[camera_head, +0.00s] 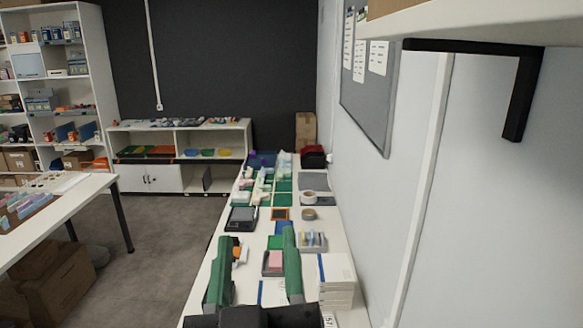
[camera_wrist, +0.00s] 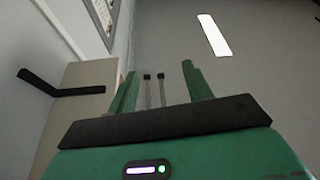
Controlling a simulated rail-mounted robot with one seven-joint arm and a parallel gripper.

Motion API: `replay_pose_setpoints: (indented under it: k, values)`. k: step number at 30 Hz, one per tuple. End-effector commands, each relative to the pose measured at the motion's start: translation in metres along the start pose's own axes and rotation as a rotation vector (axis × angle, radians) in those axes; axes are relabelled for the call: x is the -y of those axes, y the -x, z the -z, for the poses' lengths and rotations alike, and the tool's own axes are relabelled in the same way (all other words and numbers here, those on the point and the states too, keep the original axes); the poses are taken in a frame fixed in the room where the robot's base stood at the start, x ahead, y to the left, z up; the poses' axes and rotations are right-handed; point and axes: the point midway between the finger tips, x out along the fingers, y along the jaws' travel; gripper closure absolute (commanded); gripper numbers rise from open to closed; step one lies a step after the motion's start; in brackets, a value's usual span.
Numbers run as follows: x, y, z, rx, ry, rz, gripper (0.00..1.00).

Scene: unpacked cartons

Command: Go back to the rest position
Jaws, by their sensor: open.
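My gripper (camera_head: 258,236) shows at the bottom of the head view, its two long green fingers spread wide apart over the near part of the long white table. Its dark base is cut off by the lower edge. In the wrist view my gripper (camera_wrist: 159,70) is also open, with nothing held between the fingers. The wrist view looks up past the fingers towards the wall and ceiling.
The long table (camera_head: 208,262) carries trays, a pink block (camera_head: 274,260) and a white box stack (camera_head: 337,280). A wall shelf with a black bracket (camera_head: 520,95) overhangs at right. Another table (camera_head: 75,195) stands left. A ceiling lamp (camera_wrist: 213,35) shows above. Grey floor (camera_head: 170,235) between tables is clear.

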Motion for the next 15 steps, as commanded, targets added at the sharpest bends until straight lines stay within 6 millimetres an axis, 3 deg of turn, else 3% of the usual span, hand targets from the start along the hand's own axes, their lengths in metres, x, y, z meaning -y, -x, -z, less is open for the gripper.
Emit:
replay_pose_setpoints:
  k: [1,3,4,6,9,12,15]
  values:
    - [-0.022,0.021,0.033,-0.096,-0.06,-0.048,0.5]
    - [-0.049,0.057,0.079,-0.24,-0.157,-0.099,0.5]
    - [-0.054,0.037,0.115,-0.23,-0.161,-0.091,0.5]
    - [-0.06,0.017,0.154,-0.22,-0.164,-0.086,0.5]
    - [-0.067,-0.001,0.195,-0.217,-0.17,-0.082,0.5]
    - [-0.071,-0.013,0.222,-0.215,-0.175,-0.079,0.5]
    - [-0.073,-0.018,0.235,-0.213,-0.179,-0.077,0.5]
